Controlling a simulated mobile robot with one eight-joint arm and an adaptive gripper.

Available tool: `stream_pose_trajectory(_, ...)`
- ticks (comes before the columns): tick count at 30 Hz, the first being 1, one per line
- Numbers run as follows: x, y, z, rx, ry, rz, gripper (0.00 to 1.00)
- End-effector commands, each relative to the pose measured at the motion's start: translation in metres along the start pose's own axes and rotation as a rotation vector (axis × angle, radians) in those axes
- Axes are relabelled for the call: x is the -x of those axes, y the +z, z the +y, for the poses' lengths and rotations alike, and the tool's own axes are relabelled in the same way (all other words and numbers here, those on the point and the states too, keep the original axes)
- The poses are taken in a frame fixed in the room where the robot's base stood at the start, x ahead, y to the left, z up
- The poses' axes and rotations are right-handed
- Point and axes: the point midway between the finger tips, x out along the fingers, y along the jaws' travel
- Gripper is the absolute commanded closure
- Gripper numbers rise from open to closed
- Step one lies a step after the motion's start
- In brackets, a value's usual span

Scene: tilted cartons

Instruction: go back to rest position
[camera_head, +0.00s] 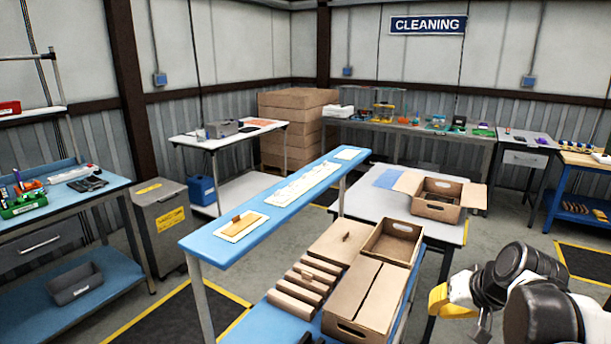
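My arm comes in at the lower right, folded, with dark grey rounded links and a yellow part. What looks like my gripper (482,324) is a small dark piece at the bottom, partly cut off by the frame edge. Its fingers are not clear, and I cannot tell whether it is open or holds anything. It appears in front of the grey floor, right of the blue workbench (263,322) with the cartons.
An open carton (393,242), a closed carton (366,300) and several brown pieces lie on the workbench under a raised blue shelf (225,240). Another open carton (436,198) sits on a white table (385,207) behind. Floor shows at the right.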

Motion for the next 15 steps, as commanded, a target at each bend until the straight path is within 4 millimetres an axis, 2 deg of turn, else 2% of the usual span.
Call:
stream_pose_trajectory(1, 0.007, 0.019, -0.018, 0.04, 0.011, -0.004, 1.0)
stream_pose_trajectory(3, 0.02, 0.043, -0.037, 0.094, 0.034, -0.003, 1.0)
stream_pose_trajectory(6, 0.035, 0.077, -0.058, 0.171, 0.062, 0.006, 1.0)
stream_pose_trajectory(10, 0.049, 0.114, -0.071, 0.256, 0.088, 0.027, 1.0)
stream_pose_trajectory(15, 0.056, 0.142, -0.076, 0.325, 0.104, 0.051, 1.0)
